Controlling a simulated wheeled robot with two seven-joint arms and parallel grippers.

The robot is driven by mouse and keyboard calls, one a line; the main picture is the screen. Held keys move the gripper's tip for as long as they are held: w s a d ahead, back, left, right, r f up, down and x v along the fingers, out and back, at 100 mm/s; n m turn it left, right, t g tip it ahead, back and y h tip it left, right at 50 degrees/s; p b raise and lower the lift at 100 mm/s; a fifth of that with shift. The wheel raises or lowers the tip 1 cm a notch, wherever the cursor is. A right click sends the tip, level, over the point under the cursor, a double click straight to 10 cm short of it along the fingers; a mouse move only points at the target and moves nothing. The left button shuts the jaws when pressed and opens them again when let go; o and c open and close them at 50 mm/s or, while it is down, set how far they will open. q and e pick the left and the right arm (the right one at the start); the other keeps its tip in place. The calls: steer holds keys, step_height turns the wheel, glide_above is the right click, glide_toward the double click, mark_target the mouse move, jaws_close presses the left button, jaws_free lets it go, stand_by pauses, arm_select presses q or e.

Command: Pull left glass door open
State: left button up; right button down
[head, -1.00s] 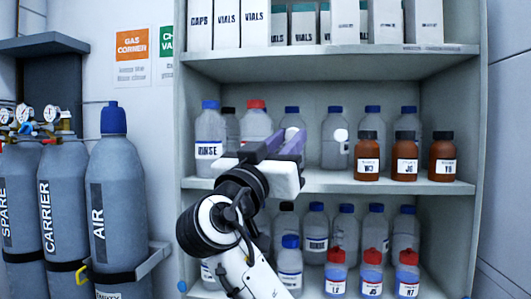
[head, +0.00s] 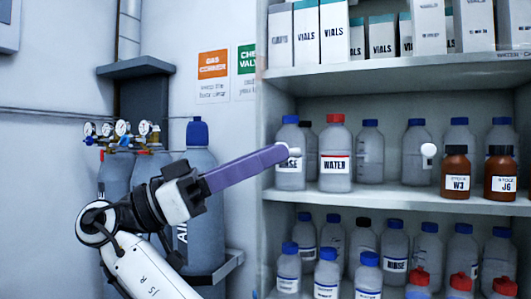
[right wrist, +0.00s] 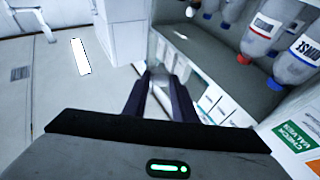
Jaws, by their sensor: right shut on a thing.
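My right gripper (head: 285,153) reaches in from the left in the head view, with its purple fingers pointing right. It is shut on a small white round knob (head: 295,152), the left glass door's knob, in front of the labelled RINSE bottle. The left glass door is clear, and I cannot make out its pane or edges. A second white knob (head: 428,150) hangs free to the right, in front of the middle shelf. In the right wrist view the dark fingers (right wrist: 160,80) close around something pale. My left gripper is not in view.
The cabinet (head: 268,190) holds bottles and vial boxes on its shelves. A red-capped WATER bottle (head: 335,160) stands behind the knobs. Gas cylinders (head: 200,165) with gauges stand left of the cabinet, behind my right arm. A wall shelf (head: 135,68) is above them.

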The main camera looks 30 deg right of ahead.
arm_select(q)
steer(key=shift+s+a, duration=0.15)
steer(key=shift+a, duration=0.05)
arm_select(e)
steer(key=shift+w+a+g, duration=0.15)
steer(key=shift+a+g, duration=0.25)
steer(key=shift+a, duration=0.05)
steer(key=c, duration=1.5)
jaws_free()
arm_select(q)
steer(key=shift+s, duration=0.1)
